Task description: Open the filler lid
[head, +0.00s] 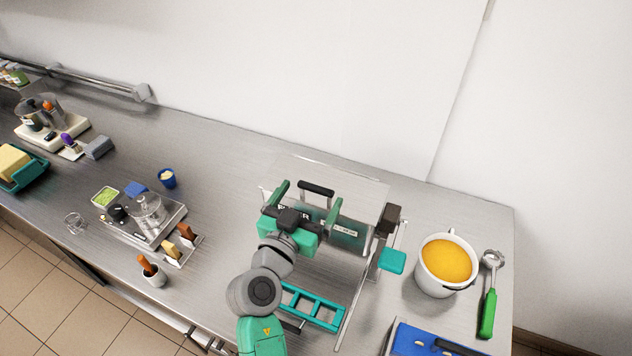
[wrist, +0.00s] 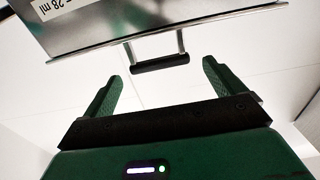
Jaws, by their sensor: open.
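The filler lid (head: 345,178) is a clear panel on top of the filler, behind my gripper in the head view. Its black bar handle (head: 316,188) sticks up near its front edge. In the wrist view the handle (wrist: 160,63) hangs on two metal posts from the filler's edge (wrist: 150,22). My gripper (head: 308,205) is open, with green fingers on either side of the handle's line. In the wrist view the fingers (wrist: 160,82) stand apart, with the handle just beyond the gap between the tips. Nothing is held. The arm hides part of the filler's front.
A white pot of orange liquid (head: 447,262) and a green-handled ladle (head: 488,310) stand right of the filler. A teal rack (head: 312,306) lies in front. A blue-topped box (head: 425,342) is at the front right.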

